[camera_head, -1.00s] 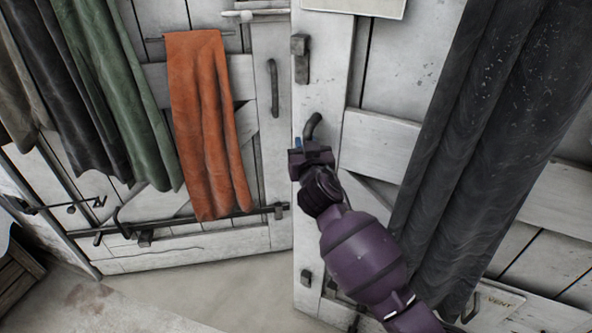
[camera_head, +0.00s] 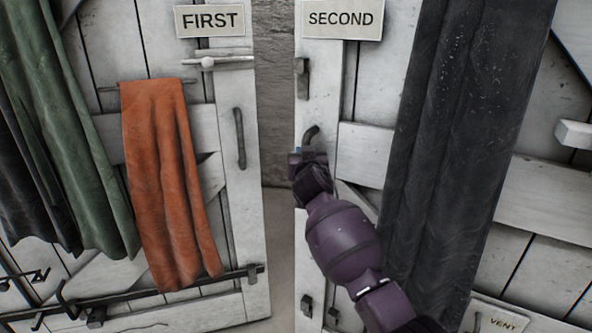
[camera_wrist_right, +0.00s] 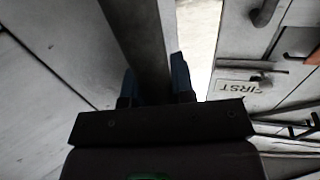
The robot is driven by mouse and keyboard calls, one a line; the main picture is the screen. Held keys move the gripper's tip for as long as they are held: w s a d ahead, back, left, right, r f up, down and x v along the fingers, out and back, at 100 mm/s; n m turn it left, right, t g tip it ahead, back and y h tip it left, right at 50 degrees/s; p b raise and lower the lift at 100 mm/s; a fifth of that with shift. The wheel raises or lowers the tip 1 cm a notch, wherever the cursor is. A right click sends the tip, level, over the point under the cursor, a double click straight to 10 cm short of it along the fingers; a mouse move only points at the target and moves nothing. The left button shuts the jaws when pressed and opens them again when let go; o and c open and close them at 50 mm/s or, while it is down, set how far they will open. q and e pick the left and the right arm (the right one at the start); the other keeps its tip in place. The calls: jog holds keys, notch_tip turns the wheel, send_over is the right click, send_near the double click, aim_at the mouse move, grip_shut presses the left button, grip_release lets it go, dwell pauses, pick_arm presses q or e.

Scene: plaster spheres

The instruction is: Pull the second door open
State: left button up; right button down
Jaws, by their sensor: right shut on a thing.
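The second door (camera_head: 359,115) is white planked wood with a "SECOND" sign (camera_head: 341,19) at its top and a dark curved handle (camera_head: 311,133) near its left edge. My right gripper (camera_head: 305,152) is shut on this handle, its arm reaching up from the lower right. In the right wrist view the grey handle bar (camera_wrist_right: 146,45) runs between the blue fingertips of my right gripper (camera_wrist_right: 155,84). The gripper body hides the handle's lower part in the head view. A gap with a grey wall behind shows left of the door's edge. My left gripper is out of view.
The first door (camera_head: 236,190), signed "FIRST" (camera_head: 209,20), stands left with its own handle (camera_head: 240,138), an orange cloth (camera_head: 165,180) and a green cloth (camera_head: 80,120). A dark curtain (camera_head: 455,130) hangs on the second door beside my arm.

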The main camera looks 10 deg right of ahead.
jog(key=w+d+b, duration=0.4)
jog(key=w+d, duration=0.4)
jog(key=w, duration=0.2)
jog(key=shift+w, duration=0.35)
jog(key=c, duration=1)
grip_release()
jog(key=shift+s+d, duration=0.1)
jog(key=shift+o, duration=0.2)
